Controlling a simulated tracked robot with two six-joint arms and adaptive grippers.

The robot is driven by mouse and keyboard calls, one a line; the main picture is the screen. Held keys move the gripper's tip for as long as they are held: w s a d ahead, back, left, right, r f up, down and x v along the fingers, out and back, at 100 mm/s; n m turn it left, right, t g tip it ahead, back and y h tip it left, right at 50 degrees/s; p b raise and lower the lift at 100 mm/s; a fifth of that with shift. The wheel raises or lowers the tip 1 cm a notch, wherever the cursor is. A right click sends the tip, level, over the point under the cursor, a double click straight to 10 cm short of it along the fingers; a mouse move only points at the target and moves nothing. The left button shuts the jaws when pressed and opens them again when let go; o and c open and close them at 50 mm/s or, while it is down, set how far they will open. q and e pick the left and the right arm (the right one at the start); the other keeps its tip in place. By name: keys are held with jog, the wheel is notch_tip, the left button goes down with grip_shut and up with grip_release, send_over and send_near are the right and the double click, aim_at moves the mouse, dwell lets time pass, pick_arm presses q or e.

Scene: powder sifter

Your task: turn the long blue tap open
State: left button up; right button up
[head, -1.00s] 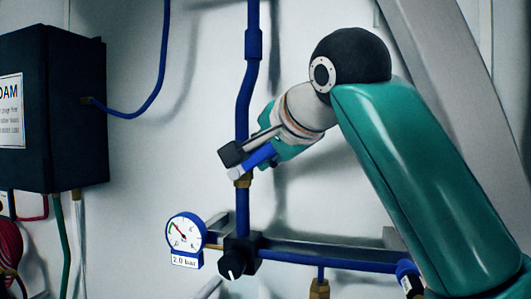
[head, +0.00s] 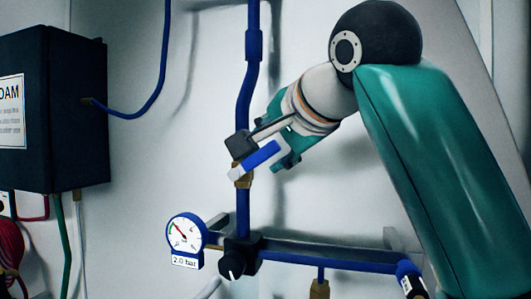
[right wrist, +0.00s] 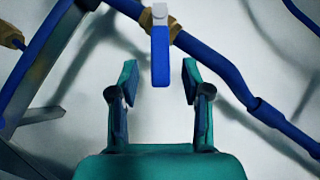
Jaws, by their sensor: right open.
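The long blue tap handle (head: 262,154) is on the brass valve (head: 243,177) in the upright blue pipe. It slants up to the right, at an angle to the pipe. My right gripper (head: 264,151) is open around its free end. In the right wrist view the blue handle (right wrist: 161,70) points toward my palm, and its end lies between the spread fingers of my right gripper (right wrist: 160,76), with a gap on both sides. The white base of the handle is beyond the fingertips. My left gripper is not in view.
A round gauge (head: 186,233) reading 2.0 bar and a black knob (head: 232,263) sit below on a horizontal rail (head: 330,251). A black box (head: 55,110) hangs on the wall at left. The wall around the handle is clear.

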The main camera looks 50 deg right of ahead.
jog(key=shift+v, duration=2.15)
